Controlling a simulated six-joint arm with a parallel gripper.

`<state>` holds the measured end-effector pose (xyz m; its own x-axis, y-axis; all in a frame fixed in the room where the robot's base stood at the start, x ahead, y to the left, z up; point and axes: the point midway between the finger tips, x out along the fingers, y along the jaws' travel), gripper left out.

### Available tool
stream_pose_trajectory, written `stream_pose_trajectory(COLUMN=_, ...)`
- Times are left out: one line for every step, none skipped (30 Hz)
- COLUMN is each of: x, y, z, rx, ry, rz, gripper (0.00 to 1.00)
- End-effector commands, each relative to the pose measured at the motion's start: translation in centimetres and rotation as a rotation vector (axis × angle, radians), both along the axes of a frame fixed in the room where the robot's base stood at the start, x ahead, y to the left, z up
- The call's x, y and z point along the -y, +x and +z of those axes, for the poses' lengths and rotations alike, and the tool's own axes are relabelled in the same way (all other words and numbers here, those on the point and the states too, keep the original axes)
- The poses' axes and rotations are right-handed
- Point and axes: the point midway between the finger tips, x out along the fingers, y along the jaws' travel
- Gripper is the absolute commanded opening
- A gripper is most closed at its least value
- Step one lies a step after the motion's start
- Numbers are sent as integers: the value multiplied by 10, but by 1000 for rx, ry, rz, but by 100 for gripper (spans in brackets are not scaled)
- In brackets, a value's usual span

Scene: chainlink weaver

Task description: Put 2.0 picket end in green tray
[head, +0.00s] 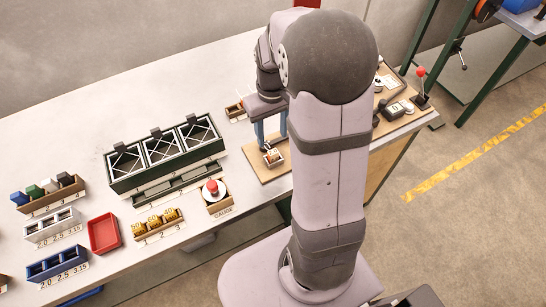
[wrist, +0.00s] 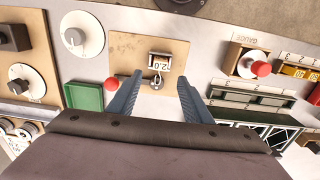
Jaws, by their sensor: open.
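In the wrist view, a small tan block with a white label reading 2.0 (wrist: 160,62) sits on a brown board; a small grey metal piece (wrist: 156,82) lies against its near side. I cannot tell which part is the picket end. The block also shows in the head view (head: 272,157). My gripper (wrist: 160,77) is open, its two blue-grey fingers apart on either side of the grey piece, above the board and holding nothing visible. The green tray (wrist: 85,97) lies left of my gripper in the wrist view, and looks empty. In the head view my arm hides the tray.
A red knob (wrist: 111,84) stands between the green tray and my left finger. A red-topped gauge (head: 212,188), a dark green rack (head: 165,180), a red tray (head: 104,233) and labelled holders stand along the bench. Round dials (wrist: 75,37) are left of the board.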

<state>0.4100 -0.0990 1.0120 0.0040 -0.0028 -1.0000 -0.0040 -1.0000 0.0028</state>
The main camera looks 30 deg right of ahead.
Motion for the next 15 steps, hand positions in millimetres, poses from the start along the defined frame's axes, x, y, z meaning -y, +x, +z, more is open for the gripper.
stream_pose_trajectory(x=-2, y=-1, z=1, rx=-3, ry=3, rz=3, gripper=45)
stream_pose_trajectory(x=-2, y=-1, z=1, rx=-4, ry=4, rz=3, gripper=45)
stream_pose_trajectory(x=-2, y=-1, z=0, rx=-5, ry=5, rz=3, gripper=45)
stream_pose_trajectory(x=-2, y=-1, z=-1, rx=-6, ry=5, rz=3, gripper=45)
stream_pose_trajectory(x=-2, y=-1, z=-2, rx=-7, ry=5, rz=3, gripper=45)
stream_pose_trajectory(x=-2, y=-2, z=-5, rx=-8, ry=5, rz=2, gripper=45)
stream_pose_trajectory(x=-2, y=-2, z=-7, rx=-9, ry=5, rz=2, gripper=45)
stream_pose_trajectory(x=-2, y=-2, z=-9, rx=-8, ry=5, rz=2, gripper=45)
stream_pose_trajectory(x=-2, y=-2, z=-12, rx=-8, ry=5, rz=2, gripper=45)
stream_pose_trajectory(x=-2, y=-2, z=-15, rx=-8, ry=4, rz=2, gripper=45)
stream_pose_trajectory(x=-1, y=-2, z=-17, rx=-7, ry=4, rz=2, gripper=45)
stream_pose_trajectory(x=-1, y=-2, z=-19, rx=-7, ry=4, rz=2, gripper=45)
stream_pose_trajectory(x=-1, y=-2, z=-20, rx=-6, ry=4, rz=1, gripper=45)
stream_pose_trajectory(x=-1, y=-2, z=-21, rx=-5, ry=3, rz=1, gripper=45)
stream_pose_trajectory(x=-1, y=-2, z=-21, rx=-5, ry=3, rz=1, gripper=45)
